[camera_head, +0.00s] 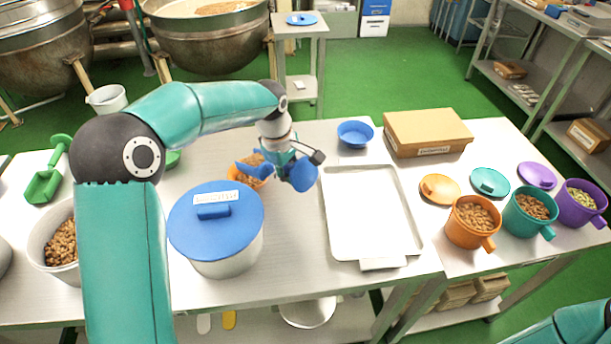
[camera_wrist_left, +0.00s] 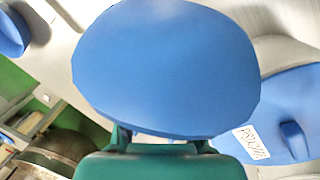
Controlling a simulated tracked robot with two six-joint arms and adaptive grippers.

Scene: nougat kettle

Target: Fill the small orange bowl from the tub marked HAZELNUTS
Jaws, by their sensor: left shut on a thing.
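The small orange bowl (camera_head: 262,181) stands on the table behind the blue-lidded tub, with brown pieces visible in it; my gripper and a blue part partly hide it. My left gripper (camera_head: 284,158) is just right of the bowl, shut on a blue rounded thing (camera_head: 304,175). In the left wrist view this blue thing (camera_wrist_left: 165,65) fills the middle; its full shape cannot be told. An open white tub (camera_head: 45,226) of brown nuts stands at the left, partly behind my arm, its marking not visible. The lidded tub (camera_head: 225,252) has a label too blurred to read. My right gripper is out of view.
A metal tray (camera_head: 370,210) lies right of my left gripper. A blue bowl (camera_head: 355,133) and a cardboard box (camera_head: 427,132) stand behind it. Orange (camera_head: 466,232), teal (camera_head: 524,222) and purple (camera_head: 576,215) filled mugs stand at the right. A green scoop (camera_head: 45,185) lies far left.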

